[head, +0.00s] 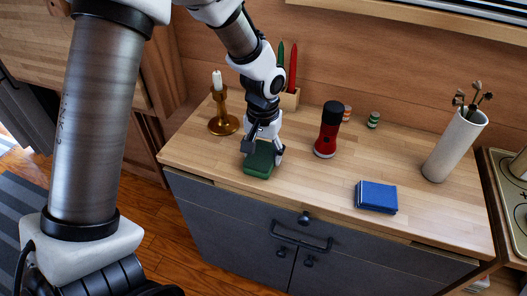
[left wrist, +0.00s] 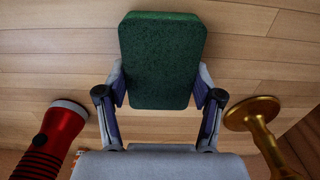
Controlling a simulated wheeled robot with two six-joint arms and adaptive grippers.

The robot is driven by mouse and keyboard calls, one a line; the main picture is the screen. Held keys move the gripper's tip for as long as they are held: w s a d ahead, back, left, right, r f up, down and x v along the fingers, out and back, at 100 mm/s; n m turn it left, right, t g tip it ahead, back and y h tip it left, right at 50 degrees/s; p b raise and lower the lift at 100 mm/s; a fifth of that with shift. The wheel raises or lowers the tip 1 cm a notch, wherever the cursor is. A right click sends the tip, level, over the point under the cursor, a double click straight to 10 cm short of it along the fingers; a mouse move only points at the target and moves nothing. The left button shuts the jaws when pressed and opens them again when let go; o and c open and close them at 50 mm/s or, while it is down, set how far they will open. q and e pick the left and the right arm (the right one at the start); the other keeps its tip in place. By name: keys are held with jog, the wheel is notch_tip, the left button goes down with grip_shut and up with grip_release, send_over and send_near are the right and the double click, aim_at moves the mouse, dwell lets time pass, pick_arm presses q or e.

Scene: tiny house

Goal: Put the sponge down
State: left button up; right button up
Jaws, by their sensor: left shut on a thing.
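The sponge (head: 259,161) is a dark green block at the front left of the wooden counter. My left gripper (head: 263,153) comes down on it from above and is shut on it. In the left wrist view the sponge (left wrist: 162,60) sits between the two fingers of the left gripper (left wrist: 160,95), one on each long side. The sponge is at or very close to the counter top; I cannot tell whether it touches. My right gripper is not in view.
A brass candlestick (head: 223,122) stands left of the sponge, and a red flashlight (head: 328,135) stands to its right. A blue book (head: 377,197) lies farther right, near a white vase (head: 455,145). The counter (head: 312,190) is bare between sponge and book.

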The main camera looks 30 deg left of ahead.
aim_at(263, 153)
pick_arm(q)
jog(key=shift+s, duration=0.1)
jog(key=o, duration=0.7)
jog(key=shift+f, duration=0.1)
notch_tip(263, 153, up, 12)
jog(key=p, duration=0.1)
jog(key=shift+r+p, duration=0.2)
jog(key=shift+p, duration=0.15)
